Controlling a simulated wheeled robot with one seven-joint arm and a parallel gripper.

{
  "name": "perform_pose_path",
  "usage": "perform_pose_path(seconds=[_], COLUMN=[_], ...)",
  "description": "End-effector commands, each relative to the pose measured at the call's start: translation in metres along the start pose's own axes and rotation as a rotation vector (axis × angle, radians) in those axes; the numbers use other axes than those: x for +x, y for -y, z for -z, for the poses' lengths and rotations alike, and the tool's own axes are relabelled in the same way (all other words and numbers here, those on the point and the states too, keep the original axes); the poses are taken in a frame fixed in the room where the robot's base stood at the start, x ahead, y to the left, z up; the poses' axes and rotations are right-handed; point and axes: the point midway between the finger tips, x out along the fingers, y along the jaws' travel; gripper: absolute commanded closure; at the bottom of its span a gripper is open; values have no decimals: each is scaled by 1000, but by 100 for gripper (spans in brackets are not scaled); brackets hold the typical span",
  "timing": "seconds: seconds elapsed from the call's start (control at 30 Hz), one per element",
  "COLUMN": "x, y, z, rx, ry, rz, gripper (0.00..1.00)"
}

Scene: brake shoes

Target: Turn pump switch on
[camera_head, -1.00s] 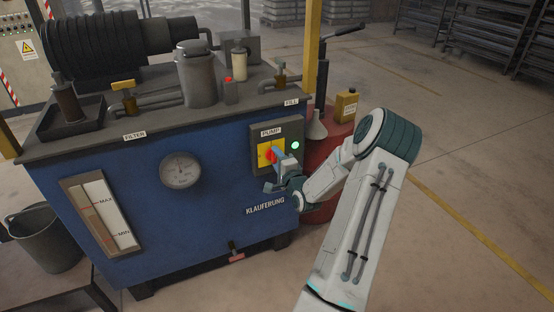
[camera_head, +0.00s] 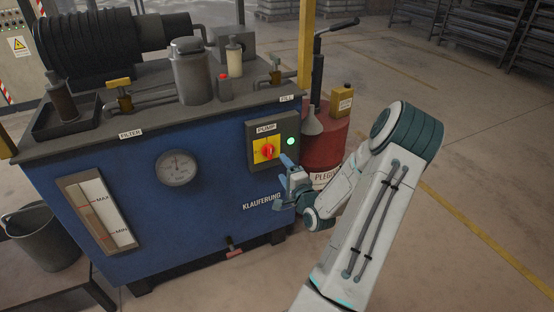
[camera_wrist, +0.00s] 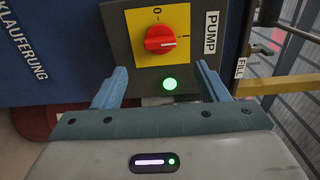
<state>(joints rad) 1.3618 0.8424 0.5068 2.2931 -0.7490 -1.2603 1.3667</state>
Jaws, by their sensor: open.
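The pump switch is a red rotary knob (camera_head: 267,151) on a yellow plate in a grey box (camera_head: 290,128) labelled PUMP, on the blue machine's front. In the wrist view the knob (camera_wrist: 160,39) has its pointer turned toward the "I" mark, away from the "0". The green lamp (camera_head: 291,141) beside it is lit, also in the wrist view (camera_wrist: 170,84). My gripper (camera_head: 281,181) is open and empty, below and in front of the box. In the wrist view its two blue fingers (camera_wrist: 161,67) are spread apart, clear of the knob.
A gauge (camera_head: 176,167) and level indicator (camera_head: 97,212) are on the machine's front (camera_head: 210,215). A red drum (camera_head: 325,145) with a funnel stands behind my arm. A bucket (camera_head: 45,238) is at left. The floor at right is free.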

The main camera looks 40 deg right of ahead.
Motion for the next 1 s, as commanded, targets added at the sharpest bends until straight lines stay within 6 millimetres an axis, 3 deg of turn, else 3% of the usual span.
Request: perform_pose_path(seconds=[0.1, 0.3, 1.0], x=[-24, -46, -50], y=[1, 0, 1], z=[1, 1, -1], rx=[1, -1, -9], ry=[-2, -1, 4], rz=[-1, 0, -7], gripper=[33, 33, 33])
